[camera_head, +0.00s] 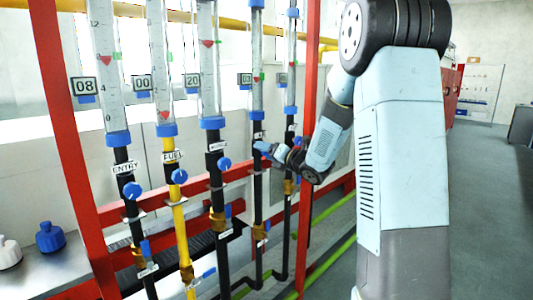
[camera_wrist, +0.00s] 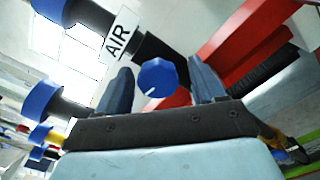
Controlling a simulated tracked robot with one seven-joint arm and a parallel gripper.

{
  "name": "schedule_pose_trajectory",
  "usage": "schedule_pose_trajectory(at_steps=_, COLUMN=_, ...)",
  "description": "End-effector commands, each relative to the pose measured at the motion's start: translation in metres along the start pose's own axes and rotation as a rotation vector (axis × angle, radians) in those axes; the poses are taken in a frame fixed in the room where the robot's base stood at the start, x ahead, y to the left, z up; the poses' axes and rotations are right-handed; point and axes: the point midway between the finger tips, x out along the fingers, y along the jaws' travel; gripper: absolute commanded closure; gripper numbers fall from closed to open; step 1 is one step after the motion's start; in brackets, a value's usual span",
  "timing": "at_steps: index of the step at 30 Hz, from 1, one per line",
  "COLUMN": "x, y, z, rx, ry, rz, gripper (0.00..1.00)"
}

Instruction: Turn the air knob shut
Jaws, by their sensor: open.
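The air knob (camera_wrist: 158,78) is a blue faceted knob with a white pointer mark on its face, on a dark pipe beside a white "AIR" label (camera_wrist: 118,40). In the wrist view it lies between the two fingers of my gripper (camera_wrist: 160,70). The fingers are apart, one on each side of the knob, with visible gaps; I cannot tell how deep they reach around it. In the head view my gripper (camera_head: 268,150) is at the fourth pipe from the left, and it hides most of the knob there.
Similar blue knobs sit on the entry pipe (camera_head: 132,190), the yellow fuel pipe (camera_head: 179,176) and the third pipe (camera_head: 224,163). Red frame posts (camera_head: 62,130) flank the pipes. Brass valves with blue levers are lower down. Open floor (camera_head: 480,200) lies at right.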

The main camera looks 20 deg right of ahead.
Motion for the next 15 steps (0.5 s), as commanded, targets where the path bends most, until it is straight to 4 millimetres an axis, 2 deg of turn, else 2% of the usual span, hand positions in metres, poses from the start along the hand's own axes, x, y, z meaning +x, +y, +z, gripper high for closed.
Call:
schedule_pose_trajectory(at_steps=9, x=0.0019, y=0.0003, z=-0.0004, rx=0.0, ry=0.001, rz=0.0, gripper=0.32)
schedule_pose_trajectory(at_steps=15, x=0.0018, y=0.0004, z=-0.0005, rx=0.0, ry=0.001, rz=0.0, gripper=0.52)
